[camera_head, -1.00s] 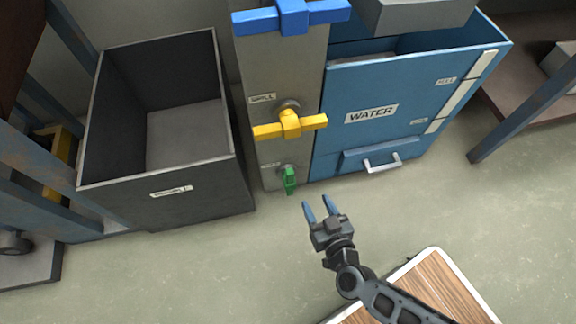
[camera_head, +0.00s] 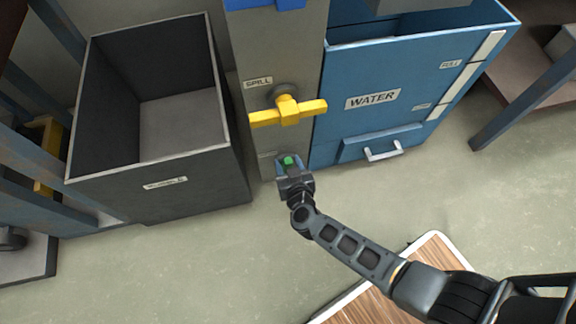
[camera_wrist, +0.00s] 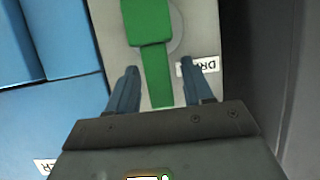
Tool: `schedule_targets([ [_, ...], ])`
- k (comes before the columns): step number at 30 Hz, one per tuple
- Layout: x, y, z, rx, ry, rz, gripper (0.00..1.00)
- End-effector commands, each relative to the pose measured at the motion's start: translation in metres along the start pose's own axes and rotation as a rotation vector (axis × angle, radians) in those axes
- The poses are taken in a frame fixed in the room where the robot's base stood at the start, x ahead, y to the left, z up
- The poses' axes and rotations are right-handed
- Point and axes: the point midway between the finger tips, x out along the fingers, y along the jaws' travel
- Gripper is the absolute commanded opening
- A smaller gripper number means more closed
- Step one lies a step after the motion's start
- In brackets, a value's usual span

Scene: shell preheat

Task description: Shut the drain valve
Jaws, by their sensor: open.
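The drain valve has a green handle (camera_head: 288,160), low on the grey panel (camera_head: 262,150) below the yellow valve. In the wrist view the green handle (camera_wrist: 152,50) points down the picture, in line with the panel. The label beside it (camera_wrist: 198,66) is partly hidden and starts with "DR". My gripper (camera_head: 290,165) is open, with its blue fingers on either side of the handle's lower end. The wrist view shows my gripper (camera_wrist: 163,88) with gaps between both fingers and the handle. Most of the handle is hidden by my gripper in the head view.
The yellow spill valve (camera_head: 288,111) sits just above. A blue water tank (camera_head: 430,85) with a drawer handle (camera_head: 384,152) stands right of the panel. A dark open bin (camera_head: 165,195) stands left. A wood-topped surface (camera_head: 410,262) is at the front. Floor is clear between.

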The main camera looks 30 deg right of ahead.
Motion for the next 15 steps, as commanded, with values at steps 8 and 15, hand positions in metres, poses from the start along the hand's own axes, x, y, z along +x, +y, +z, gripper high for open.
schedule_targets([
  [8, 0.0055, 0.0005, -0.0006, 0.000, 0.000, 0.001, 0.51],
  [15, 0.0053, 0.0004, -0.0005, 0.000, 0.000, 0.000, 0.37],
])
